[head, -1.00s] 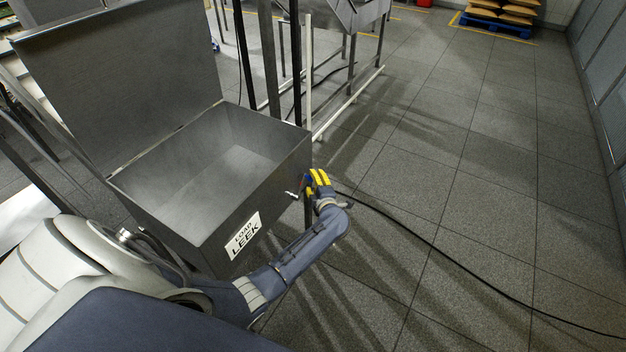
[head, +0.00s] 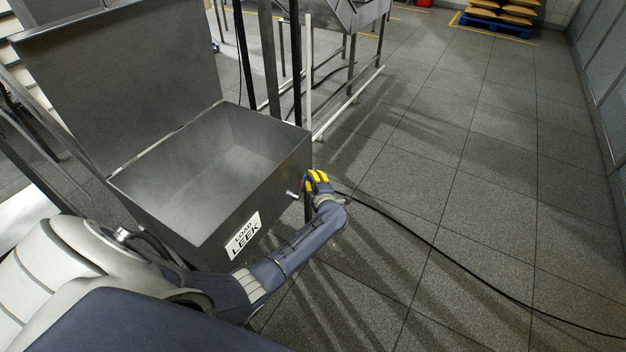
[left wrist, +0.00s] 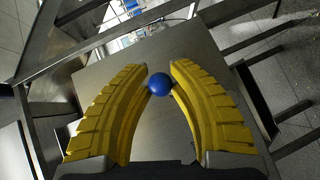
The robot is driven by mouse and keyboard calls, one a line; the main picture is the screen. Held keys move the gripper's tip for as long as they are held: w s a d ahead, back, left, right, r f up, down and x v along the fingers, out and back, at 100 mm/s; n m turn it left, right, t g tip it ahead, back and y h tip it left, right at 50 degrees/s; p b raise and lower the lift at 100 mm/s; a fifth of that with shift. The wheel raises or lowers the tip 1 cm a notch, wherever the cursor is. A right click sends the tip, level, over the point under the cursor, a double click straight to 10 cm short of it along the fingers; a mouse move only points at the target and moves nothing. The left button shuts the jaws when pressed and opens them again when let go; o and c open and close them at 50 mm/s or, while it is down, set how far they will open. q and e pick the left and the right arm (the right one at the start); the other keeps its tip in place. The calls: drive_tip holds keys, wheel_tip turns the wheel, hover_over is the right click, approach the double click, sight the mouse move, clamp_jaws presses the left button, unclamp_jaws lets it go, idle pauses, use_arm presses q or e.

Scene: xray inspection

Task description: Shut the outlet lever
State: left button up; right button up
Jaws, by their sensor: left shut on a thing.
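The outlet lever shows as a blue ball knob (left wrist: 159,84) in the left wrist view. It sits between the yellow fingertips of my left gripper (left wrist: 160,78), which is shut on it. In the head view my left gripper (head: 318,180) is at the right side of the open metal box (head: 282,172), near its front corner. A short metal stub (head: 292,194) shows on the box's front face beside the fingers. The rest of the lever is hidden behind the gripper. My right gripper is in neither view.
A black cable (head: 440,253) runs across the tiled floor to the right. Metal frames stand behind the box. The floor at right is mostly clear.

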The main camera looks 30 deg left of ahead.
use_arm(q)
clamp_jaws()
